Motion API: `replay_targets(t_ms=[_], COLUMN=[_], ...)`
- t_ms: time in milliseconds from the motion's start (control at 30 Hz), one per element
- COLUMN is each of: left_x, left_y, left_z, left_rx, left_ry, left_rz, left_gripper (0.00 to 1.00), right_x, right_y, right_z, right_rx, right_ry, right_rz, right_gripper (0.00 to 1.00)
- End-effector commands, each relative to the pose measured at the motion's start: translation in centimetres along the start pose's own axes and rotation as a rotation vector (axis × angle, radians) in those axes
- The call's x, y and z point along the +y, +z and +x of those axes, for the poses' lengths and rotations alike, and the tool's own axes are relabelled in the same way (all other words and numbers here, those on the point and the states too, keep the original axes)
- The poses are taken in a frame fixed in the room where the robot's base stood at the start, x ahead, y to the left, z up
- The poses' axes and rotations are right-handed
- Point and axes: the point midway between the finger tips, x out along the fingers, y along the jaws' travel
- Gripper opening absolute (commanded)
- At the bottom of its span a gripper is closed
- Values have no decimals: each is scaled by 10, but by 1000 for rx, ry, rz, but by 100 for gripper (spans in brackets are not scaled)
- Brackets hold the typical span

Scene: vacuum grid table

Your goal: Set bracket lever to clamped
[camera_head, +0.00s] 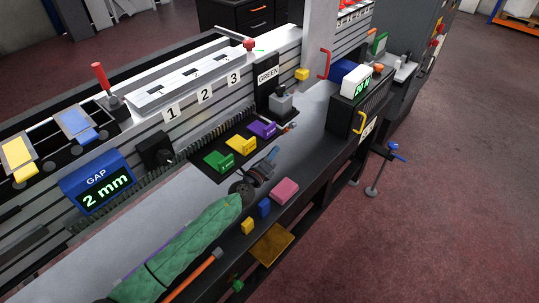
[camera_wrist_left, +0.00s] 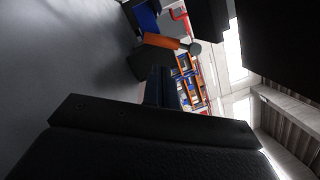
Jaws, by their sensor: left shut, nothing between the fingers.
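My left gripper (camera_head: 272,154) is shut and empty at the end of my green-sleeved arm, over the grey bench top. Its dark shut fingers (camera_wrist_left: 161,86) also show in the left wrist view. Just beyond it in the head view is a small lever with an orange part (camera_head: 288,126), apart from the fingertips. A grey block on a dark bracket (camera_head: 281,103) stands behind that lever, under the GREEN sign. An orange handle with a grey round end (camera_wrist_left: 165,41) shows ahead of the fingers in the wrist view. I cannot tell whether the lever is clamped. My right gripper is not in view.
A dark tray with green (camera_head: 219,161), yellow (camera_head: 241,144) and purple (camera_head: 262,129) blocks lies left of my gripper. Pink (camera_head: 285,190), blue (camera_head: 264,208) and yellow (camera_head: 247,226) blocks line the front edge. A black unit with a green display (camera_head: 360,87) stands at right.

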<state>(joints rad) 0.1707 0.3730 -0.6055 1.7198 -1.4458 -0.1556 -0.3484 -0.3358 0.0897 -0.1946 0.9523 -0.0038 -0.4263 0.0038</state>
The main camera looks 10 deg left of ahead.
Motion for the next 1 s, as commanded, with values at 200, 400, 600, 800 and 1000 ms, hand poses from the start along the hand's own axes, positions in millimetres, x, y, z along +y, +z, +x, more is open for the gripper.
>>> replay_targets(t_ms=[200,400,600,800,1000], left_x=[-1,0,0,0,1], left_y=[1,0,0,0,0], left_z=[37,57,63,63,63], left_rx=[0,0,1,1,0], left_ry=[-1,0,0,0,-2], left_rz=[1,-1,0,-1,8], left_gripper=[0,0,0,0,0], right_x=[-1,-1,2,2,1], right_y=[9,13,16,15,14], right_z=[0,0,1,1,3], right_rx=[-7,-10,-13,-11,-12], right_ry=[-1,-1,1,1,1], right_rz=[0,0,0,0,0], right_gripper=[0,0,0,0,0])
